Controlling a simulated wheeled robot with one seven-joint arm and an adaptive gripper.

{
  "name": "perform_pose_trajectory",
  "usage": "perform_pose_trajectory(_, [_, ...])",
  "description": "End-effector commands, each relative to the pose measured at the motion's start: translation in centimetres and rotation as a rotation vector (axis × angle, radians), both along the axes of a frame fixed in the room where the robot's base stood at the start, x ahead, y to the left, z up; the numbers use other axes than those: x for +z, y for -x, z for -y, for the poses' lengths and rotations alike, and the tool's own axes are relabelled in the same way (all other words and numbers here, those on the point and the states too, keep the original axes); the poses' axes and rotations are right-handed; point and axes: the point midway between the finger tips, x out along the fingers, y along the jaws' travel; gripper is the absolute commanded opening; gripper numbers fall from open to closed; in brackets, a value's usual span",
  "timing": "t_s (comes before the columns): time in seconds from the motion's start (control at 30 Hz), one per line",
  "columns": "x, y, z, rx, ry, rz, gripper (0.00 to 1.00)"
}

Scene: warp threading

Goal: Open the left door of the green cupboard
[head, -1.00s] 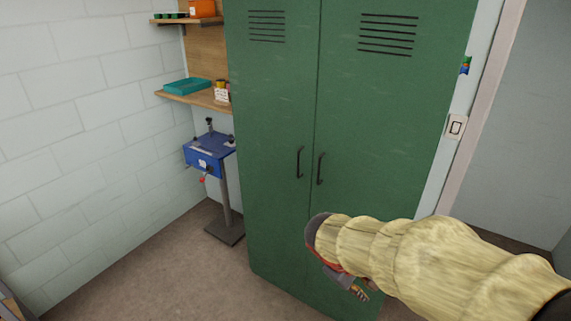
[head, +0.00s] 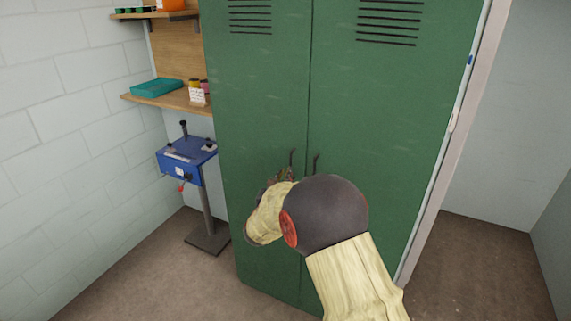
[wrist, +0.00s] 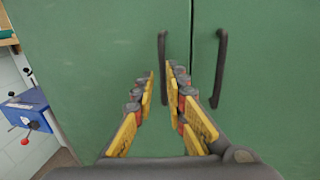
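The green cupboard's left door (head: 255,110) is closed, flush with the right door (head: 385,110). The left door's dark upright handle (wrist: 162,45) shows in the wrist view, in line with the gap between my fingertips. Its top also shows in the head view (head: 292,155). My gripper (wrist: 160,75) is open, with its yellow-padded fingers angled inward and their tips apart, one on each side of the handle in the picture. I cannot tell whether the fingers touch it. In the head view my gripper (head: 281,174) and arm hide the handle's lower part.
The right door's handle (wrist: 220,70) stands close to the right of my right finger. A blue machine on a stand (head: 187,160) and a wooden shelf with a teal tray (head: 157,87) are left of the cupboard. Floor in front of the left door is clear.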

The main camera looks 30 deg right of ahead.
Motion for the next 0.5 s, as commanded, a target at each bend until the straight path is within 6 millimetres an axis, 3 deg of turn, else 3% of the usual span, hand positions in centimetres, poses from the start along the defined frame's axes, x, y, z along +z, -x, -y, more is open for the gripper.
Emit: perform_pose_trajectory(0.5, [-0.2, -4.7, 4.4, -0.008, 0.009, -0.009, 0.14])
